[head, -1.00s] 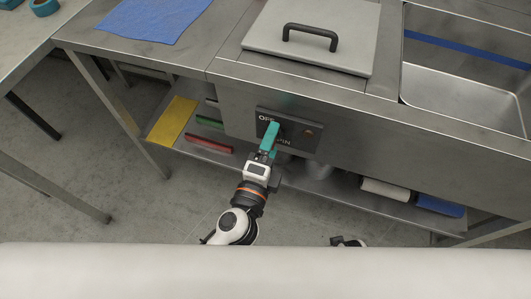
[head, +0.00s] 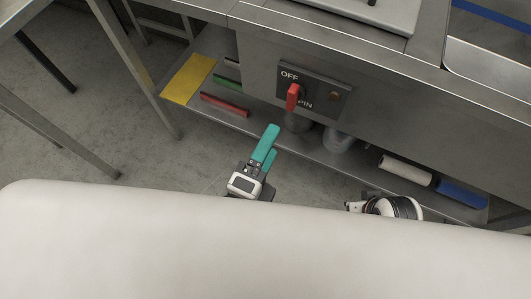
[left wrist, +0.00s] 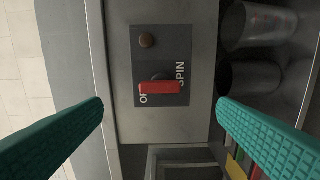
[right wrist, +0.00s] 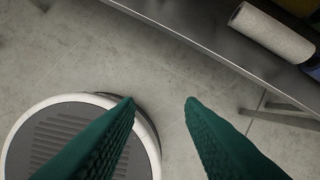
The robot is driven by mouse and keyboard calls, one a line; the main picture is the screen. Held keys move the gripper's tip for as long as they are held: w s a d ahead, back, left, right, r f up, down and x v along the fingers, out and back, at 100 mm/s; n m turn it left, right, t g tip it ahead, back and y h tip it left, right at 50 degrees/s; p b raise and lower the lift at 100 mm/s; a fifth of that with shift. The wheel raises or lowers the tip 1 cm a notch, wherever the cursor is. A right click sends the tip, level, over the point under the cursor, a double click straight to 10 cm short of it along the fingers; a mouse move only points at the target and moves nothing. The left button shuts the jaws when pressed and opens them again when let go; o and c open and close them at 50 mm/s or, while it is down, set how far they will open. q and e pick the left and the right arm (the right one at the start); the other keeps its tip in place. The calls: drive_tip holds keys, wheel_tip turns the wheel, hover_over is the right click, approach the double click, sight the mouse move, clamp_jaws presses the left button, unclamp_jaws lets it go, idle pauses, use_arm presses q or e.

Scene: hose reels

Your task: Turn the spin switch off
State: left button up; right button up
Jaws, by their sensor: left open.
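The spin switch (head: 292,97) has a red handle on a dark panel (head: 325,90) set in the front of a steel counter. The handle stands close to upright in the head view, between the OFF and SPIN lettering and covering part of SPIN. It also shows lying crosswise in the left wrist view (left wrist: 160,87). My left gripper (head: 268,146) is open and empty, below and in front of the panel, apart from the handle. My right gripper (right wrist: 160,100) is open and empty over the floor; its fingers are hidden in the head view.
A round brownish indicator (head: 335,96) sits on the panel beside the handle. The low shelf holds a yellow sheet (head: 188,79), red (head: 224,104) and green bars, metal pots (head: 337,139), a white roll (head: 405,171) and a blue one (head: 461,193). A sink is at upper right.

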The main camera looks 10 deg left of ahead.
use_arm(q)
drive_tip(key=shift+s+a, duration=0.1)
drive_tip(key=shift+s, duration=0.3)
use_arm(e)
drive_tip(key=shift+v, duration=1)
